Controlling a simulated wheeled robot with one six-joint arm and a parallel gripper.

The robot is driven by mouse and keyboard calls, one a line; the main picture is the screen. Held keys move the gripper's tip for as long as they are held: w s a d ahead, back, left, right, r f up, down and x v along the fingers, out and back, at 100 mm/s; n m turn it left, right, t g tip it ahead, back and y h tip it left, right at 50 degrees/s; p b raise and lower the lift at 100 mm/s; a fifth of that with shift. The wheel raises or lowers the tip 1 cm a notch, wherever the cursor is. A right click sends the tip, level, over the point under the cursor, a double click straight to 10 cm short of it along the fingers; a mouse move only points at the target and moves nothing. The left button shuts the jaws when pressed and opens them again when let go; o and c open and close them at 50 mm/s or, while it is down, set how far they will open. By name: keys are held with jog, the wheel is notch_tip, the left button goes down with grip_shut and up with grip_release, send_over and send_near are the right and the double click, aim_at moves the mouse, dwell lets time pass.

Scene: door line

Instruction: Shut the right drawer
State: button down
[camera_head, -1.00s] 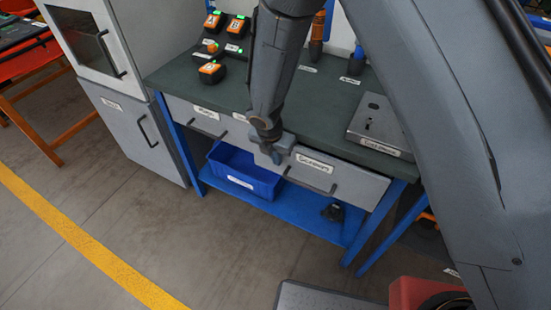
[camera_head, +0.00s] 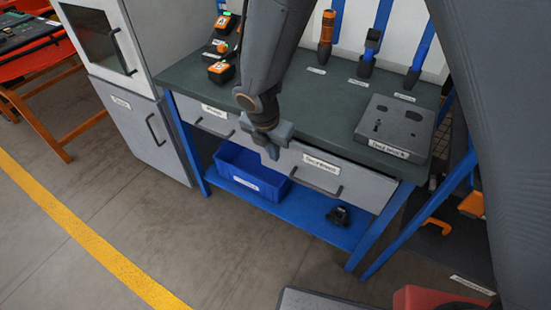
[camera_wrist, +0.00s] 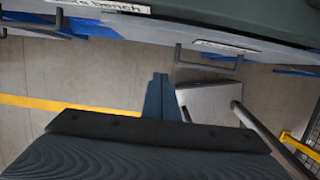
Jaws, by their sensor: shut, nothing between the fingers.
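The right drawer (camera_head: 360,187) is a grey front with a white label and a dark bar handle (camera_head: 316,184), under the right half of the green-topped workbench (camera_head: 325,112). Its front lies close below the bench edge; I cannot tell whether a small gap is left. My gripper (camera_head: 270,149) is in front of the drawer's left end and hides part of it. I cannot tell whether it touches the front. In the wrist view my gripper's fingers (camera_wrist: 164,90) are together and empty, with a bar handle (camera_wrist: 205,63) beyond them.
The left drawer (camera_head: 186,107) appears flush. A grey cabinet (camera_head: 132,130) stands left of the bench. A blue bin (camera_head: 240,175) and a black object (camera_head: 339,215) sit on the lower shelf. A grey box (camera_head: 394,128) lies on the bench top.

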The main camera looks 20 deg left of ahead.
aim_at(283, 159)
jog(key=b, duration=0.6)
jog(key=shift+a+b, duration=0.2)
jog(key=shift+b, duration=0.2)
jog(key=shift+s+r+b, duration=0.1)
jog(key=shift+b, duration=0.85)
jog(key=shift+w+d+f+p, duration=0.15)
jog(key=shift+w+d+f, duration=0.15)
jog(key=shift+w+f, duration=1.05)
jog(key=shift+w+d+f+p, duration=0.25)
jog(key=shift+w+f, duration=0.45)
jog(key=shift+f, duration=1.1)
jog(key=shift+w+d+f+p, duration=0.1)
jog(key=shift+w+d+f, duration=0.2)
jog(key=shift+w+f, duration=1.05)
jog(key=shift+s+f, duration=0.25)
jog(key=shift+s, duration=0.1)
